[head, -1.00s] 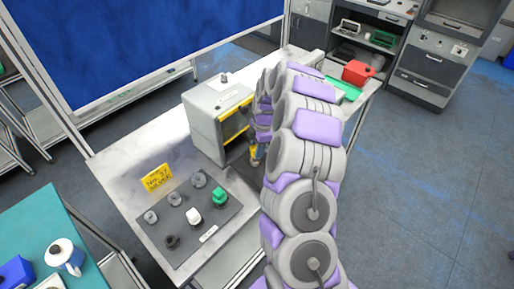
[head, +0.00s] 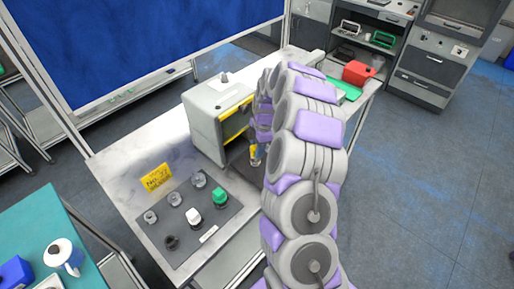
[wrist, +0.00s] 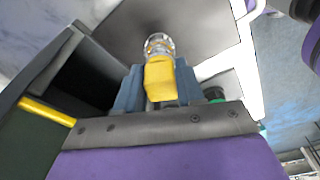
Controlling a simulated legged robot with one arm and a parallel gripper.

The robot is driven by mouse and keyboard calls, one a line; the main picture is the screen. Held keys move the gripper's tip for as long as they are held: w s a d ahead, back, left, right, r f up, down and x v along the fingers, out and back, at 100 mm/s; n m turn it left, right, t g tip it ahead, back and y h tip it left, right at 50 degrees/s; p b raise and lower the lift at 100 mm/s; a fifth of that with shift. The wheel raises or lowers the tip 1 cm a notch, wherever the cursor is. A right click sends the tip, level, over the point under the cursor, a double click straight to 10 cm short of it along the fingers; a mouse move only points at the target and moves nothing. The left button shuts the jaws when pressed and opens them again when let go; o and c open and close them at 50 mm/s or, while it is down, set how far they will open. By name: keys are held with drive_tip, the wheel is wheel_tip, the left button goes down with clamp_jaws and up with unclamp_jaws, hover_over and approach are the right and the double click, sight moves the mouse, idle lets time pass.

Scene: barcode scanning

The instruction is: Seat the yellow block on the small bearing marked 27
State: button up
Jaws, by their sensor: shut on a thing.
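The yellow block (wrist: 160,80) sits between the two blue-grey fingers of my gripper (wrist: 159,88) in the wrist view, and the gripper is shut on it. A clear or metallic round part (wrist: 158,45) shows directly beyond the block's far end; I cannot tell whether they touch. In the head view, the yellow block (head: 254,150) shows beside my arm, at the open front of the grey box. A dark mat (head: 222,216) holds small round bearings, among them one at the back (head: 198,180). Their markings are too small to read. A yellow sign (head: 156,177) seems to read "NO. 27".
The grey box (head: 203,118) with yellow edging stands close left of my gripper. A green block (head: 219,195) and a white block (head: 194,214) stand on the mat. A red container (head: 357,72) is farther back. The table is bare left of the sign.

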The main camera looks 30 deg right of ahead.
drive_tip(key=shift+f+b, duration=0.7)
drive_tip(key=shift+f, duration=0.35)
idle(0.9)
drive_tip(key=o, duration=1.2)
drive_tip(key=shift+o, duration=0.5)
drive_tip(key=shift+o, duration=1.3)
drive_tip(key=shift+r+p, duration=0.6)
drive_tip(key=shift+r, duration=3.15)
drive_tip(key=shift+f, duration=0.1)
